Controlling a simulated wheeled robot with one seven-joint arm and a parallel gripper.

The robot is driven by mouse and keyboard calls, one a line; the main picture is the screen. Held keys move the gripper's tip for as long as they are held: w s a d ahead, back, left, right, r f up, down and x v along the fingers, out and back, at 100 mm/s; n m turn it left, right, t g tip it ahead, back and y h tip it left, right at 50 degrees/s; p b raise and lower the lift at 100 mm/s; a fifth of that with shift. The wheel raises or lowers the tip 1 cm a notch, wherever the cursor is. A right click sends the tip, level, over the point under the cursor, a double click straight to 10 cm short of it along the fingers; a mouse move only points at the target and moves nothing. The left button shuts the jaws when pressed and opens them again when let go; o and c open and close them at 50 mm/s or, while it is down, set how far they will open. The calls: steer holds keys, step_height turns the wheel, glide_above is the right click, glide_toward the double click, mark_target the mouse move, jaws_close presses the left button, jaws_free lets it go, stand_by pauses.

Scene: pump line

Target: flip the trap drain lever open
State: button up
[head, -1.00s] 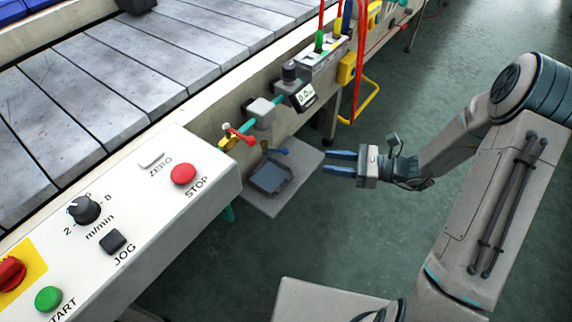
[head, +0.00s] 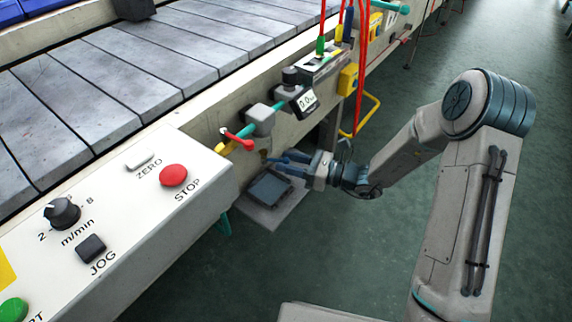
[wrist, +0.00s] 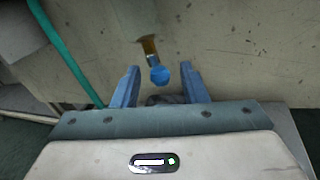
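The trap drain lever shows in the wrist view as a round blue end (wrist: 160,75) on a brass stem (wrist: 149,47) under a pale grey housing. My gripper (wrist: 160,69) is open, with one blue finger on each side of the lever's end. A gap shows on both sides, and I see no contact. In the head view my gripper (head: 283,158) is low at the conveyor's side, just above a dark square pan. The lever cannot be told apart from the blue fingers there.
The dark pan (head: 270,188) sits on a grey shelf (head: 287,212) below. A red-handled valve (head: 239,141), a grey block (head: 261,119) and a small display (head: 306,101) line the conveyor's side above. Red hoses (head: 362,60) hang behind. A teal tube (wrist: 68,55) runs at left.

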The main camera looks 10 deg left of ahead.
steer(key=shift+a, duration=0.55)
jaws_close()
steer(key=g+p, duration=0.1)
steer(key=w+n+g+p, duration=0.1)
steer(key=shift+r+p, duration=0.3)
steer(key=shift+p, duration=0.05)
steer(key=shift+w+a+f+n+g+p, duration=0.1)
steer(key=shift+w+f+n+g+p, duration=0.2)
steer(key=shift+n+g, duration=0.35)
steer(key=shift+w+a+r+n+g+p, duration=0.1)
steer(key=shift+n+g+p, duration=0.35)
steer(key=shift+g, duration=0.4)
steer(key=shift+f, duration=0.1)
jaws_free()
